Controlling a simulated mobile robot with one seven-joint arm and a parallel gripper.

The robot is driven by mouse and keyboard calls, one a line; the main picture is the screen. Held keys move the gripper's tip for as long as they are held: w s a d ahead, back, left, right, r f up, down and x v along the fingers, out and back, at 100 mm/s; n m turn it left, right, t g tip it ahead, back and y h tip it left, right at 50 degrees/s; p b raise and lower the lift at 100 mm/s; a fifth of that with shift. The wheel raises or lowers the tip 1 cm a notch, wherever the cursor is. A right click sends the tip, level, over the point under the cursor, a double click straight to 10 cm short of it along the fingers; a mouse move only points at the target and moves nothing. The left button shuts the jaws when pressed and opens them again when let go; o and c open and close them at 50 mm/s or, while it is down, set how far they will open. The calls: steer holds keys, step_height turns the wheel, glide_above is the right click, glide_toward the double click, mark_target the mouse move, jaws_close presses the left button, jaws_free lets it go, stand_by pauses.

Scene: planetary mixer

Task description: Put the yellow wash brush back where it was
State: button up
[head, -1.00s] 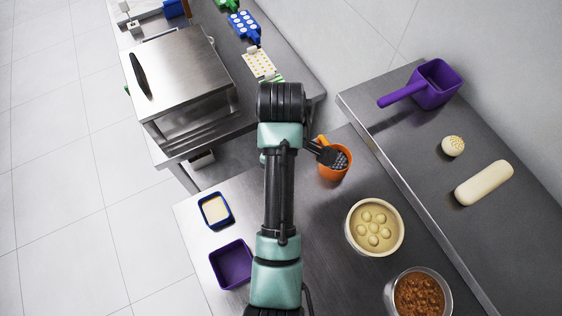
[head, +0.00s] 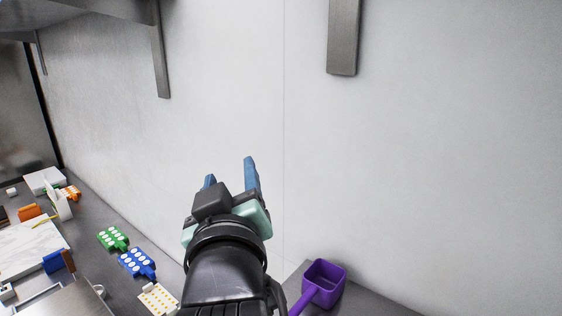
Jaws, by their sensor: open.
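My gripper (head: 230,170) is raised in the middle of the head view, in front of the pale wall. Its two blue fingers are apart and I see nothing between them. I cannot pick out the yellow wash brush with certainty. A pale flat piece with yellow dots (head: 158,299) lies on the counter at lower left, partly cut off by the frame. A blue piece with white dots (head: 136,262) and a green piece with white dots (head: 112,238) lie in a row beyond it. My gripper touches none of them.
A purple scoop (head: 324,284) stands on the right-hand counter. Metal brackets (head: 344,40) and a shelf (head: 100,8) are on the wall above. A white board (head: 30,248) and an orange dotted piece (head: 70,192) lie at far left.

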steer(key=s+d+r+m+t+h, duration=0.1)
steer(key=s+d+r+m+t, duration=0.2)
steer(key=s+r, duration=0.4)
steer(key=s+d+r+m+t+h, duration=0.2)
steer(key=s+r+t, duration=0.4)
steer(key=r, duration=0.7)
steer(key=shift+s+d+r+m, duration=0.3)
steer(key=shift+s+d+m, duration=0.4)
steer(key=shift+s+d, duration=0.15)
step_height(320, 180, down, 10)
steer(key=b, duration=0.9)
steer(key=shift+a+b, duration=0.15)
steer(key=shift+b, duration=0.2)
steer(key=shift+r, duration=0.2)
steer(key=shift+c, duration=0.7)
